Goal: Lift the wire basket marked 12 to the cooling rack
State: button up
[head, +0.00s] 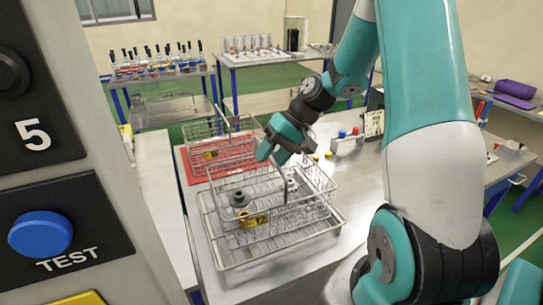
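The wire basket marked 12 (253,221) is in the middle of the head view, its yellow number tag facing me. It holds a dark grey knobbed part and some small pale parts. A wire rack (228,266) lies directly beneath it on the steel table; I cannot tell whether the basket rests on it or hangs just above. My gripper (280,158) points down at the basket's upper rear part. Its fingers are partly hidden by their own angle, so neither their opening nor a hold on the basket is clear.
Another wire basket (205,138) with a yellow tag stands behind on a red mat (190,176). A small holder (347,145) with red and blue tops stands at the back right. A control panel with a blue TEST button (40,233) fills the left foreground.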

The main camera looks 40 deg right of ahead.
jog(key=v, duration=1.7)
notch_tip(320, 180, up, 12)
jog(key=p, duration=1.3)
jog(key=shift+d, duration=0.2)
jog(key=shift+s+a, duration=0.1)
